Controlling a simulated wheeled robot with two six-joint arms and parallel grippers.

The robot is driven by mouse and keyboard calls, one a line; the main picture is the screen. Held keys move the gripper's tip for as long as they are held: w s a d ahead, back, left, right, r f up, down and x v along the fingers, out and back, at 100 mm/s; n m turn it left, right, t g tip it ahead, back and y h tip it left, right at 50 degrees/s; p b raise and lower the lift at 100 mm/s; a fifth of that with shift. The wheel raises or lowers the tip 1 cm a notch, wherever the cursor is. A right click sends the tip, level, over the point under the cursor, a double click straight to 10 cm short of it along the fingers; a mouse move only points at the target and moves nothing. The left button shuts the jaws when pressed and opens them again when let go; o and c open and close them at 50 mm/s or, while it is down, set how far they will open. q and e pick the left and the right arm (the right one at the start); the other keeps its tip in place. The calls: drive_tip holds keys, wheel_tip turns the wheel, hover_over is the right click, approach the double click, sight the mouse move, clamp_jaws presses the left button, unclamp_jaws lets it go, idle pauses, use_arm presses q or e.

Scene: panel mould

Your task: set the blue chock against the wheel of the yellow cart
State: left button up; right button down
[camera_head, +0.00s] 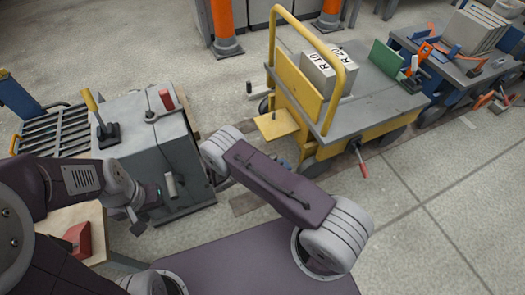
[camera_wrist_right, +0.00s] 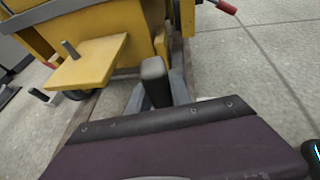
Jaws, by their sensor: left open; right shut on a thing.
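The yellow cart (camera_head: 300,95) stands in the upper middle with a grey deck and a yellow push bar. A dark near wheel (camera_head: 318,166) shows below its front corner. Its yellow body (camera_wrist_right: 110,20) and step fill the top left of the right wrist view. My right gripper is hidden behind my own arm link in the head view. In the right wrist view a dark finger (camera_wrist_right: 155,82) stands up beside a blue-grey piece (camera_wrist_right: 180,87), probably the blue chock, mostly hidden. Contact with a wheel cannot be seen. My left gripper (camera_head: 146,208) is open beside the grey cabinet.
The grey cabinet (camera_head: 160,150) with a yellow lever stands left of the cart. A red-handled lever (camera_head: 362,165) sticks out below the cart's deck.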

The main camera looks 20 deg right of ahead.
drive_tip(key=shift+m+g, duration=0.3)
drive_tip(key=f, duration=0.1)
drive_tip(key=s+d+f+b, duration=0.1)
drive_tip(key=f, duration=0.1)
drive_tip(key=s+d+f, duration=0.1)
drive_tip(key=shift+d+f+b, duration=0.2)
drive_tip(key=shift+f+b, duration=0.1)
drive_tip(key=shift+b, duration=0.05)
use_arm(q)
wheel_tip(320, 180, down, 11)
drive_tip(key=b, duration=0.8)
use_arm(e)
wheel_tip(320, 180, down, 9)
drive_tip(key=shift+r, duration=0.15)
use_arm(q)
drive_tip(key=shift+f, duration=0.2)
use_arm(e)
drive_tip(key=shift+f, duration=0.55)
drive_tip(key=c, duration=1.1)
unclamp_jaws()
use_arm(q)
wheel_tip(320, 180, up, 5)
drive_tip(key=p, duration=0.4)
use_arm(e)
drive_tip(key=v, duration=0.9)
